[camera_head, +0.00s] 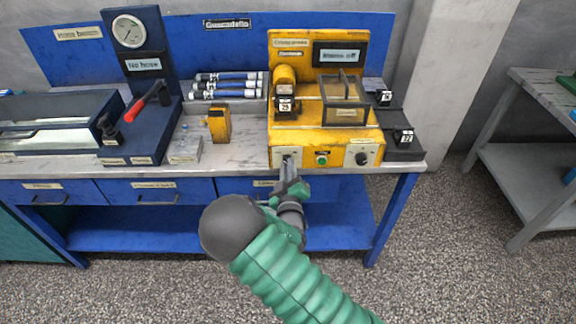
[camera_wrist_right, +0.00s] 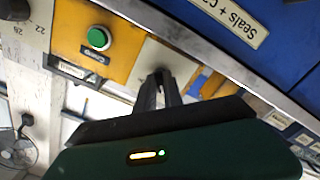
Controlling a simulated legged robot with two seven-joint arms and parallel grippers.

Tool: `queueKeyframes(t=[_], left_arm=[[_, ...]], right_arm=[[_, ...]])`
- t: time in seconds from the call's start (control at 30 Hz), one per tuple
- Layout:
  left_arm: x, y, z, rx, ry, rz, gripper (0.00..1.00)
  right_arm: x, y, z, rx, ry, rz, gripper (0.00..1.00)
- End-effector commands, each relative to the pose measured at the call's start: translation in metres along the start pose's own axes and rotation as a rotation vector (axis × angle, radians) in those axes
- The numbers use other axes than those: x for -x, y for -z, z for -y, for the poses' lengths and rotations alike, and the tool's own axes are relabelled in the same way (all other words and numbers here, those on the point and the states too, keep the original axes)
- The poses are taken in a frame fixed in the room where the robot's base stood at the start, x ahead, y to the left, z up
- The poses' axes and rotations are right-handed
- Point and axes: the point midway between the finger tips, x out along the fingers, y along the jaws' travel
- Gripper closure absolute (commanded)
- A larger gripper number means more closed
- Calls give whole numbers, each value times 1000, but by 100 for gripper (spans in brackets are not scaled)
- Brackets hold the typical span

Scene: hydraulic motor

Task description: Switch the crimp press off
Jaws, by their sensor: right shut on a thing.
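The yellow crimp press (camera_head: 328,138) stands at the right end of the bench. Its display (camera_head: 338,56) seems to read "Mains off". Its front has a grey switch plate (camera_head: 280,152) on the left, a green button (camera_head: 321,159) in the middle and a black knob (camera_head: 362,158) on the right. My right gripper (camera_head: 288,164) is at the switch plate, shut on the switch lever. In the right wrist view the fingertips (camera_wrist_right: 160,82) meet the grey plate (camera_wrist_right: 150,74) beside the green button (camera_wrist_right: 98,38); they hide the lever. My left gripper is out of view.
Black blocks with small dies (camera_head: 403,138) sit right of the press. Hoses (camera_head: 228,85) lie in a rack behind a small yellow block (camera_head: 219,123). A dark blue gauge stand with a red-handled lever (camera_head: 147,101) is further left. Free floor lies right of the bench.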

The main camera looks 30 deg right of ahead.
Motion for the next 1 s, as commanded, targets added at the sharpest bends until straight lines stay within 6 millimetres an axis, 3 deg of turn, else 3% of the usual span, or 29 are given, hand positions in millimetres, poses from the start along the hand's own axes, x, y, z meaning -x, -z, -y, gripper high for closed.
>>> queueKeyframes(t=[0.7,0.73,0.87,1.0], left_arm=[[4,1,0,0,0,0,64],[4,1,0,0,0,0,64],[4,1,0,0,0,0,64],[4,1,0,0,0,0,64]], right_arm=[[1,-1,4,86,9,1,100],[1,-1,4,86,9,1,87],[1,-1,3,85,7,1,70],[1,0,2,84,5,0,66]])
